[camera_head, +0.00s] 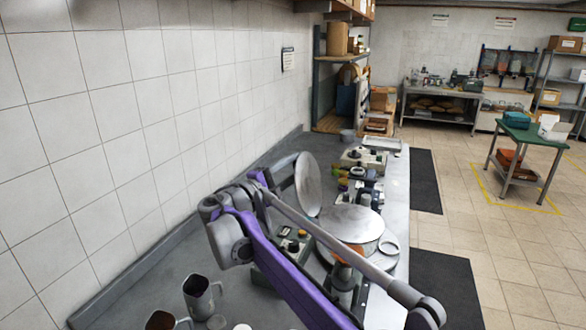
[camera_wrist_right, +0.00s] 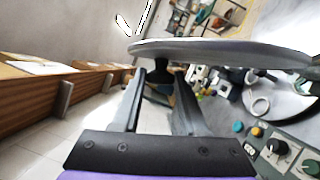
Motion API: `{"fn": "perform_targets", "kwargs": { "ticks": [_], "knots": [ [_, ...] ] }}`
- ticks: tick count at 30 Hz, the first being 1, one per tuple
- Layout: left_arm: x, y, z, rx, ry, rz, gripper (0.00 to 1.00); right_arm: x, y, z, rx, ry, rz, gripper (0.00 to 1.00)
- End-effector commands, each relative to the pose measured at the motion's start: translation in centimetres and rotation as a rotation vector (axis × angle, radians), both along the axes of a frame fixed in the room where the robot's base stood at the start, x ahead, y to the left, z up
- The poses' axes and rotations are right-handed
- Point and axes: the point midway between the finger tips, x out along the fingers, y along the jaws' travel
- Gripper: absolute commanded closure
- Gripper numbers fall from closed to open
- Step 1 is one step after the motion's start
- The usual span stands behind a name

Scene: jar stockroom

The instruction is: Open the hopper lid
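My right gripper (camera_head: 263,182) is on the lid's left side in the head view. In the wrist view its two fingers (camera_wrist_right: 160,82) stand apart on either side of the knob; they look open, and firm contact does not show. A flat round metal top (camera_head: 350,222) lies to the right of the lid. My left gripper is not in view.
A tiled wall (camera_head: 130,110) runs close along the left of the bench. Metal jugs (camera_head: 200,297) stand at the bench's near end. A control box with knobs (camera_head: 293,243) sits beside the hopper, and several devices (camera_head: 362,175) stand behind it.

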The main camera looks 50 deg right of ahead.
Motion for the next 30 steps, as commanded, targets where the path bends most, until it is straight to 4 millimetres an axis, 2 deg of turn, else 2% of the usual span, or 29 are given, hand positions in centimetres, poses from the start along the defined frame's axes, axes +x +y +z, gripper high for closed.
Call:
{"fn": "perform_targets", "kwargs": {
  "ticks": [1,6,30],
  "knots": [
    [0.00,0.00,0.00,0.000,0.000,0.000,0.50,0.01,0.01,0.03,-0.001,0.000,0.000,0.73],
    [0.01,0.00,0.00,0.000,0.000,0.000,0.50,0.01,0.02,0.04,-0.001,0.000,0.000,1.00],
    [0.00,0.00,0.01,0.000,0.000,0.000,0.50,0.02,0.03,0.07,-0.001,0.000,0.000,1.00]
  ]
}}
